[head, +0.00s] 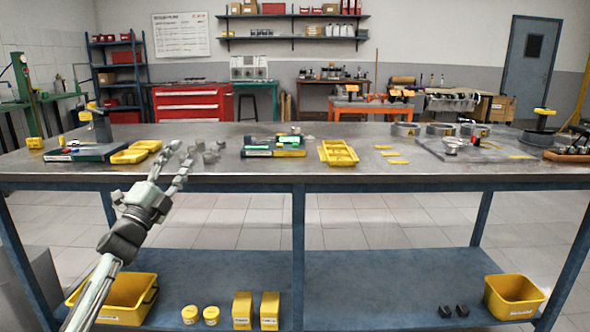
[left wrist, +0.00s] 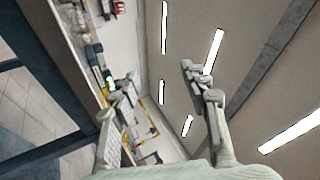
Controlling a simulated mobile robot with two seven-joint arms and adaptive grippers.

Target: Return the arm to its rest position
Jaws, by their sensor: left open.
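My left gripper (head: 176,166) is open and empty. In the head view it is raised in front of the workbench's front edge, left of centre, with its fingers spread and pointing up and away. In the left wrist view its two fingers (left wrist: 168,90) stand wide apart with nothing between them, against the ceiling and its lights. The left arm comes in from the lower left of the head view. My right gripper does not show in either view.
The workbench (head: 300,172) carries yellow trays (head: 338,153), a green-and-yellow stack (head: 273,147), round metal parts (head: 405,129) and a grey plate (head: 475,148). Its lower shelf (head: 350,283) holds yellow bins (head: 514,298), boxes (head: 242,310) and jars (head: 211,315). The shelf's middle is clear.

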